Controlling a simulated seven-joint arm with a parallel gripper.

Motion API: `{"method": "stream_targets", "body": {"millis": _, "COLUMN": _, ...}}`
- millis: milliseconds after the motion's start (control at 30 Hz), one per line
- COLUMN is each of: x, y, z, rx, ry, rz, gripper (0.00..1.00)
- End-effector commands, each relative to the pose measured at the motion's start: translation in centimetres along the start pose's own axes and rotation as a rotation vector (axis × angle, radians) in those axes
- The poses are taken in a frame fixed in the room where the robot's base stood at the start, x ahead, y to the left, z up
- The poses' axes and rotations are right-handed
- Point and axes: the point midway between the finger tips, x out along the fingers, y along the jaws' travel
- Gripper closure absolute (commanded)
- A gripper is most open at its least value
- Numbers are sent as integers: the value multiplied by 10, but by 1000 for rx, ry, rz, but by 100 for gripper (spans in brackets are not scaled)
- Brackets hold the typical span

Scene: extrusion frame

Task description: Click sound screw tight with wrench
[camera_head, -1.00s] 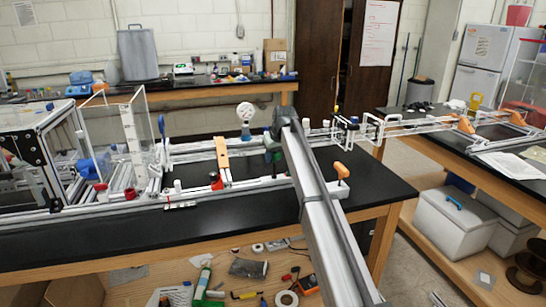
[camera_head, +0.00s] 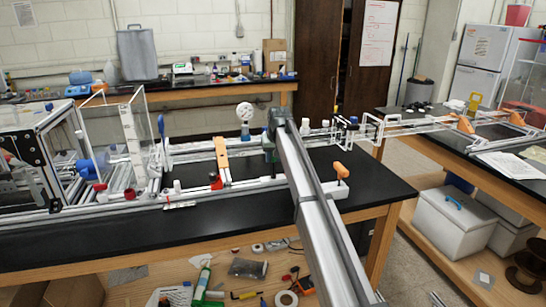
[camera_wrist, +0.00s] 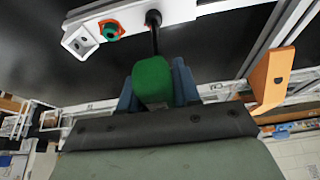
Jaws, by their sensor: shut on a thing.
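My gripper (camera_wrist: 155,88) has blue fingers on both sides of a green handle (camera_wrist: 153,80) and is shut on it. The handle belongs to the wrench, whose dark shaft (camera_wrist: 155,42) runs to a round black head (camera_wrist: 153,18) at the pale rail. The shaft's end appears to meet that head; whether it is seated cannot be told. In the head view my gripper (camera_head: 271,146) is over the right part of the rail frame (camera_head: 250,186), largely hidden by my arm. The screw itself cannot be made out clearly.
An orange bracket (camera_wrist: 273,80) stands close at the right in the wrist view. A white block (camera_wrist: 82,41) and a green-and-orange knob (camera_wrist: 111,30) are at its upper left. In the head view, an orange-topped post (camera_head: 341,171) is right of my arm. The black front tabletop is mostly clear.

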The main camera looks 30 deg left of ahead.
Motion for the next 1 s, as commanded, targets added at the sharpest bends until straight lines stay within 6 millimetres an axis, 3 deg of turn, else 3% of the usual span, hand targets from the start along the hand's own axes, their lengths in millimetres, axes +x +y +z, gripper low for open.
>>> {"method": "stream_targets", "body": {"millis": 667, "x": 2, "y": 0, "z": 2, "rx": 164, "ry": -6, "rz": 74, "gripper": 100}}
{"method": "stream_targets", "body": {"millis": 1000, "x": 2, "y": 1, "z": 2, "rx": 17, "ry": -6, "rz": 7, "gripper": 100}}
